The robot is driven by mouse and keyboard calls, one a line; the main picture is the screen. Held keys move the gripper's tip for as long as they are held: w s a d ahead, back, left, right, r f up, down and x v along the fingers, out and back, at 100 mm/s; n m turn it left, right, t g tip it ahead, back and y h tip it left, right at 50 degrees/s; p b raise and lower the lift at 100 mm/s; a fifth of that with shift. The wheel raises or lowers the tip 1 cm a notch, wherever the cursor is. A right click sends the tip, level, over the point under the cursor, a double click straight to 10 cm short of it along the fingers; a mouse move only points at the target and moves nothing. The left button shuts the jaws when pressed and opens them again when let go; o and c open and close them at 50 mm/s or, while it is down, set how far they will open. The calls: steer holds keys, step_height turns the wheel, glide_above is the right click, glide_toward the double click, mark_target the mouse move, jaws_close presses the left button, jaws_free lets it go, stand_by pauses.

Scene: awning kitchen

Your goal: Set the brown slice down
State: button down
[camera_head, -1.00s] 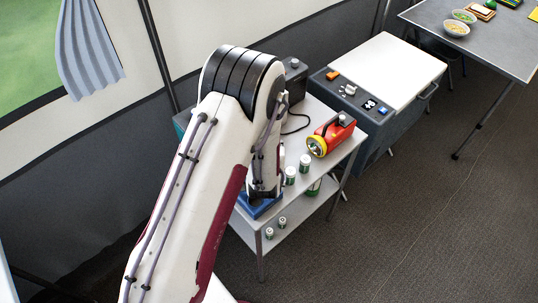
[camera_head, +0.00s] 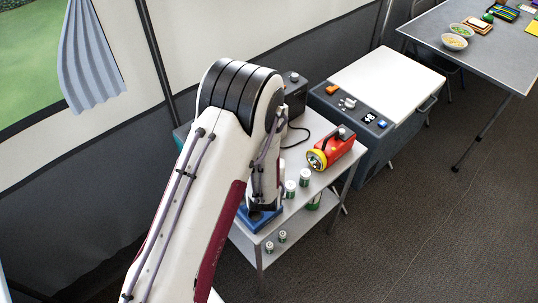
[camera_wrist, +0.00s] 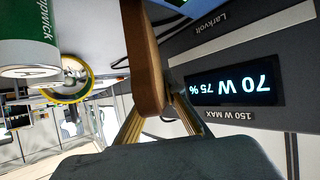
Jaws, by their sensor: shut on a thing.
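The brown slice (camera_wrist: 144,55) shows in the wrist view as a flat tan-brown piece seen nearly edge-on, running down from the top edge. My gripper (camera_wrist: 156,112) is shut on its lower end in that view, with brass-coloured finger parts on both sides. In the head view my arm hides the slice and the gripper; the arm's end points down over the left part of the grey cart (camera_head: 318,181). Whether the slice touches any surface is hidden.
A dark power unit (camera_wrist: 240,85) with a lit display is close beside the slice; a green-and-white can (camera_wrist: 28,45) is opposite. A red-yellow torch (camera_head: 331,148), small cans (camera_head: 291,188) and a blue item (camera_head: 258,217) are on the cart. A cool box (camera_head: 385,75) stands behind.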

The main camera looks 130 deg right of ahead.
steer(key=shift+r, duration=4.65)
steer(key=shift+r, duration=0.1)
